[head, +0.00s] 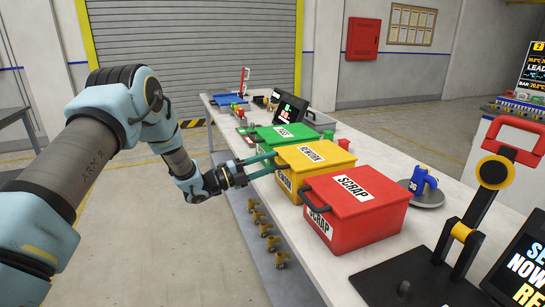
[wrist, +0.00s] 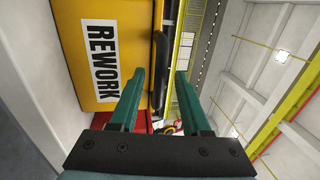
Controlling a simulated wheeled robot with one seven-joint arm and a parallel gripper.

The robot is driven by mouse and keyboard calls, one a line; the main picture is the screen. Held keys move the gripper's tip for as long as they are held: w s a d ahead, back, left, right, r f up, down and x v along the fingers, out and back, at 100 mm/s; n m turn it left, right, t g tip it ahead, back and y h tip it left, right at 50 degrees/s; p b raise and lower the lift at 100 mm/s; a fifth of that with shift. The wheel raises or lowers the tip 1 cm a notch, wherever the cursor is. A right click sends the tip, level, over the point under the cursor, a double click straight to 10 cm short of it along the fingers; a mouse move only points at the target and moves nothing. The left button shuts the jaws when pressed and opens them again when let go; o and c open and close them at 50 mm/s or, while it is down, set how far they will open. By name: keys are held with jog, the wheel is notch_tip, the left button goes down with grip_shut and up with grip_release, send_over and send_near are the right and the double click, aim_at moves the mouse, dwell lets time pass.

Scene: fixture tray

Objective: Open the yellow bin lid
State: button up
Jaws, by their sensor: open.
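The yellow bin (head: 335,163) with a REWORK label stands on the table between the green and red bins, and its lid (head: 330,150) is shut. In the wrist view, the yellow bin (wrist: 103,12) fills the upper left, and its black bar handle (wrist: 160,62) runs along its side. My gripper (head: 270,164) reaches the yellow bin's front from the left. Its teal fingers are open, and in the wrist view my gripper (wrist: 159,74) has one finger on each side of the handle in the picture. I cannot tell whether they touch it.
The red SCRAP bin (head: 365,228) stands close in front and the green bin (head: 283,135) close behind. A blue object (head: 422,180) sits on a grey disc to the right. A black stand with a red handle (head: 495,170) is at the near right. The floor left of the table is clear.

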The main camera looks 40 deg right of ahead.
jog(key=shift+s+d+r, duration=0.1)
jog(key=shift+s+d, duration=0.15)
jog(key=shift+d, duration=0.4)
grip_shut()
dwell(1.0)
